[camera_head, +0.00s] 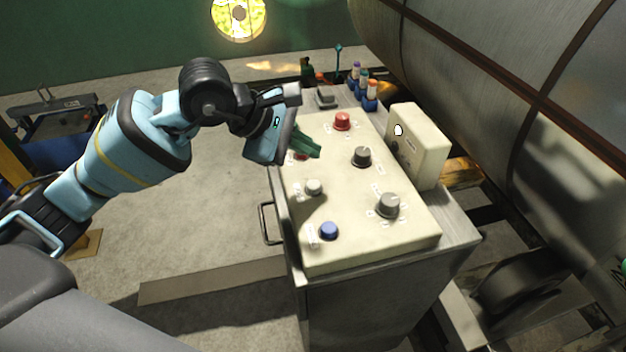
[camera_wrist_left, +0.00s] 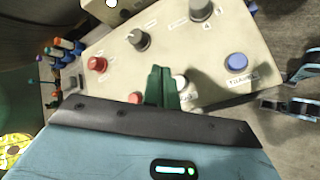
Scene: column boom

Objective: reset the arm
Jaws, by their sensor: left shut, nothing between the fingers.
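My left arm (camera_head: 135,140) reaches in from the left in the head view. My left gripper (camera_head: 314,150) has green fingers that are shut and empty, over the left edge of a cream control panel (camera_head: 335,225). In the left wrist view the shut fingers (camera_wrist_left: 161,84) point at the panel, between a red button (camera_wrist_left: 135,98) and a white knob (camera_wrist_left: 180,80). The fingers partly cover this red button in the head view. I cannot tell whether the fingertips touch the panel. My right gripper is not in view.
The panel carries another red button (camera_head: 342,121), a blue button (camera_head: 329,231), a dark knob (camera_head: 361,156) and a grey knob (camera_head: 388,205). A cream box (camera_head: 420,147) stands at its right edge. A large metal cylinder (camera_head: 500,90) fills the right. Floor (camera_head: 215,225) left of the cabinet is open.

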